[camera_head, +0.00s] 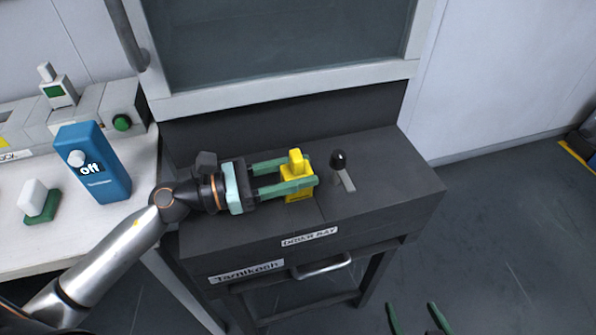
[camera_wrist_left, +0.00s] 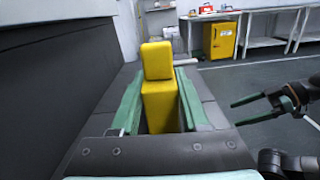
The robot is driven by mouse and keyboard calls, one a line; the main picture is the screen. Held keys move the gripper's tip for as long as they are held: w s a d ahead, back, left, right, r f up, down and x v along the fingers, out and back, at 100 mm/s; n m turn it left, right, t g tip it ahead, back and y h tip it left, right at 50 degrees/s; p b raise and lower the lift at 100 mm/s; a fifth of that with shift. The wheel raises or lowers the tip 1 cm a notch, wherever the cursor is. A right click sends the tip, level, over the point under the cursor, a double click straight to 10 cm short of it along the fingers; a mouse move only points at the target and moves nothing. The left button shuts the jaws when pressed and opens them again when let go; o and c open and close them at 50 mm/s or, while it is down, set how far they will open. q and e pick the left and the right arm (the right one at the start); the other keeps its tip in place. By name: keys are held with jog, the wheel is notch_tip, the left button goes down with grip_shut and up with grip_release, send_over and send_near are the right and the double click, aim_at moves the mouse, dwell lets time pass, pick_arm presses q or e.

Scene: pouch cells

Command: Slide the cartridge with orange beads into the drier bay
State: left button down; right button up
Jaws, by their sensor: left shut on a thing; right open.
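A yellow cartridge (camera_head: 297,192) with an upright grip is at the top of the dark drier bay (camera_head: 390,190), left of its black-knobbed lever. My left gripper (camera_head: 308,175) is shut on it, one green finger on each side. In the left wrist view the cartridge (camera_wrist_left: 160,105) stands between the fingers, and its lower part is hidden. I cannot tell how deep it sits in the bay, and no beads show. My right gripper (camera_head: 418,318) is open and empty at the bottom edge, apart from the bay; it also shows in the left wrist view (camera_wrist_left: 236,112).
The lever (camera_head: 341,170) stands close to the right of the left fingertips. A glass-fronted hood (camera_head: 280,40) rises behind the bay. A blue "off" box (camera_head: 95,165) and a white-and-green item (camera_head: 38,200) are on the white bench at left.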

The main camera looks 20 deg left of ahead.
aim_at(290, 160)
pick_arm(q)
jog(key=shift+s+d+f+n, duration=0.1)
jog(key=shift+f+n, duration=0.05)
jog(key=shift+f, duration=0.45)
jog(key=shift+s+d+f+n, duration=0.1)
jog(key=shift+f+n, duration=0.05)
jog(key=shift+f, duration=0.45)
pick_arm(e)
jog(key=shift+f, duration=0.2)
pick_arm(q)
jog(key=shift+w+a+r+p, duration=0.1)
jog(key=shift+w+r+p, duration=0.05)
jog(key=shift+r+p, duration=0.5)
jog(key=shift+w+a+r+p, duration=0.1)
jog(key=shift+w+r+p, duration=0.05)
jog(key=shift+r+p, duration=1.75)
jog(key=shift+r, duration=0.25)
pick_arm(e)
notch_tip(290, 160, up, 5)
jog(key=shift+w+a+f, duration=0.1)
jog(key=shift+a+f, duration=0.05)
jog(key=shift+f, duration=0.05)
jog(key=shift+f, duration=0.2)
pick_arm(q)
jog(key=shift+f+b, duration=1.8)
jog(key=shift+b, duration=0.15)
pick_arm(e)
jog(key=shift+f, duration=1.7)
